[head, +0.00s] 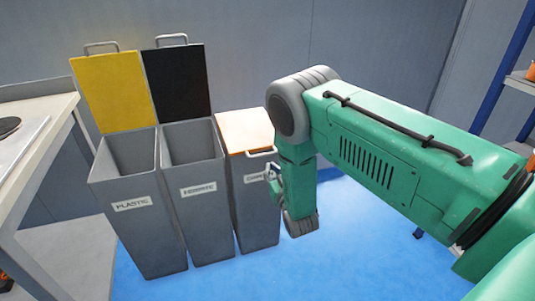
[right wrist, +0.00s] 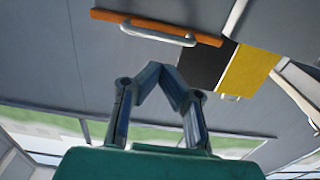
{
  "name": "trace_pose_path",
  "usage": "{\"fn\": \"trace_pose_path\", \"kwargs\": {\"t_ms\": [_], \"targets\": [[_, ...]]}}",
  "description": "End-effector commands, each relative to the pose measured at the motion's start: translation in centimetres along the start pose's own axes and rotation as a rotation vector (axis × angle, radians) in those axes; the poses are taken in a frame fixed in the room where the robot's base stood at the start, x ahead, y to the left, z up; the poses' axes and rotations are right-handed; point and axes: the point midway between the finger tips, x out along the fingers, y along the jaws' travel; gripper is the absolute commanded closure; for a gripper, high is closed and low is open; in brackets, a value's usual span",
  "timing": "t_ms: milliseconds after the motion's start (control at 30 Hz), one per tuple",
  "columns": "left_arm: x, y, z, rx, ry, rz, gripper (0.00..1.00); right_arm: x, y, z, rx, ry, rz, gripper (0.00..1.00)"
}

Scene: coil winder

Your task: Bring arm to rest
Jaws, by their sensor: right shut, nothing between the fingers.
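My right arm (head: 370,150) is green and reaches in from the right in the head view, bent down at its grey joint. My right gripper (head: 273,176) is small and partly hidden by the arm, beside the front of the rightmost bin. In the right wrist view the right gripper (right wrist: 160,72) has its fingertips together with nothing held. The orange lid (right wrist: 155,27) of the rightmost bin and its handle show beyond the fingertips. I cannot tell the exact gap between gripper and bin. My left gripper is out of view.
The plastic bin (head: 127,205) has its yellow lid (head: 112,92) up; the middle bin (head: 197,195) has its black lid (head: 177,82) up. The rightmost bin (head: 257,205) has its orange lid down. A table (head: 50,120) stands left, a blue shelf frame (head: 505,70) right.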

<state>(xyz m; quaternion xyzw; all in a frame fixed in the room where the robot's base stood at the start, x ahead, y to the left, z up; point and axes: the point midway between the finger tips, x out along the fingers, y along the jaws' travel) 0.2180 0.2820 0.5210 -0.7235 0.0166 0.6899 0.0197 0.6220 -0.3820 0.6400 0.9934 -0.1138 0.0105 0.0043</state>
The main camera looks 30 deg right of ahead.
Motion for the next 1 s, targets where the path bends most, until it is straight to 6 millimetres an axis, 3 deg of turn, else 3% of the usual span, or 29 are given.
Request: {"fn": "trace_pose_path", "kwargs": {"t_ms": [133,433,567,667,800,900,1000], "targets": [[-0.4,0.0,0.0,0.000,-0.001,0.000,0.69,-1.4,0.0,0.7,0.000,0.001,0.001,1.00],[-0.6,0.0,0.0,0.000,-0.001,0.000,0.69,-2.2,-0.1,1.2,-0.002,-0.020,-0.001,1.00],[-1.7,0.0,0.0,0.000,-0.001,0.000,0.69,-5.4,-0.5,3.2,-0.020,-0.216,-0.013,1.00],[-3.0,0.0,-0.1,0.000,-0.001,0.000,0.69,-11.0,-1.0,5.7,-0.048,-0.488,-0.038,1.00],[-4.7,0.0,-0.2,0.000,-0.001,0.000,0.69,-21.6,-1.5,7.6,-0.100,-0.887,-0.092,1.00],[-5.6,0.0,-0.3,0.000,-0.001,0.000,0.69,-28.8,-1.6,7.3,-0.137,-1.125,-0.136,1.00],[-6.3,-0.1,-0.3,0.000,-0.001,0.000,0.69,-34.7,-1.4,6.2,-0.171,-1.310,-0.174,1.00]]}}
